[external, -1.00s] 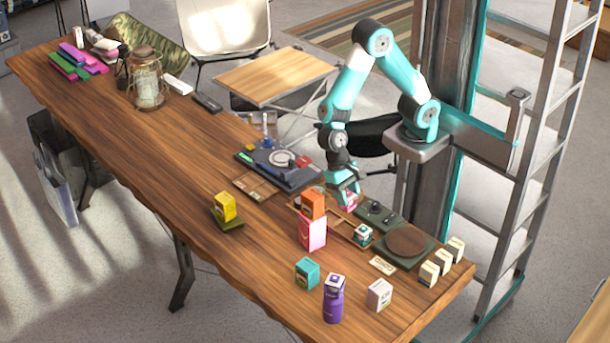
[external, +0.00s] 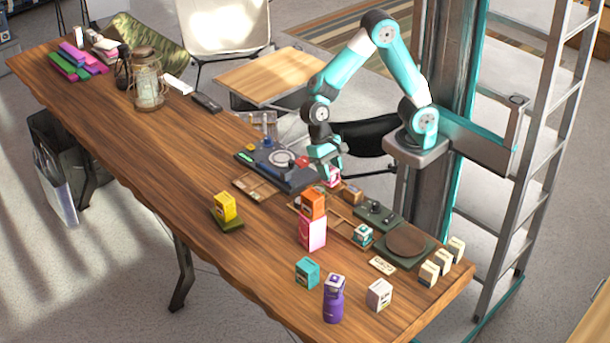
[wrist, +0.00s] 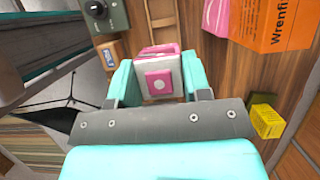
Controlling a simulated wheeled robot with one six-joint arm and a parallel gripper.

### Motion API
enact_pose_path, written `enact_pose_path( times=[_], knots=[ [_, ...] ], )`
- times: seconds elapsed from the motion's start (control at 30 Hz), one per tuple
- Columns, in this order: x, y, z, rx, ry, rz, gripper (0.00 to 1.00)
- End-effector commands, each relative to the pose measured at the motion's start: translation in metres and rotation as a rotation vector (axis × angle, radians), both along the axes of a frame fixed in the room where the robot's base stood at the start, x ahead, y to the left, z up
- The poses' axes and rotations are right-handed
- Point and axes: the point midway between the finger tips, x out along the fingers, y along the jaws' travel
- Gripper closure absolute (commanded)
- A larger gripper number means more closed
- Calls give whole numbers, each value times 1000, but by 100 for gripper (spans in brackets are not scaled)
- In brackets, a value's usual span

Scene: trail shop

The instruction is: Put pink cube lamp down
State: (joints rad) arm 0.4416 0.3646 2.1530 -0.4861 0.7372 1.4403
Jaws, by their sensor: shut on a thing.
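The pink cube lamp (wrist: 159,75), pink and white with a pink square and a pale dot on one face, sits between the teal fingers of my gripper (wrist: 158,85) in the wrist view. In the external view my gripper (external: 328,172) is shut on the lamp (external: 334,177), mostly covered by the fingers. It appears held above the table near the right end of the dark device; the exact height cannot be told.
The wooden tray (external: 342,220), an orange box (external: 313,204) on a pink box (external: 312,235), and a small cardboard-coloured box (external: 352,195) are close by. A dark device (external: 280,168) lies left of the gripper. Bare table (external: 165,150) stretches to the left.

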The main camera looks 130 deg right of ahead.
Motion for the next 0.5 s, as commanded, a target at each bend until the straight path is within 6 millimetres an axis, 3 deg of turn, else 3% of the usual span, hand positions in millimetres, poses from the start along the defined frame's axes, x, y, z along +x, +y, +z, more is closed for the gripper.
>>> enact_pose_path(
  times=[0.1, 0.3, 0.5],
  knots=[
    [-1, 1, -38, 2, 7, 1, 81],
    [-1, 1, -87, 2, 5, 1, 81],
    [0, 1, -108, 0, 1, 1, 81]
  ],
)
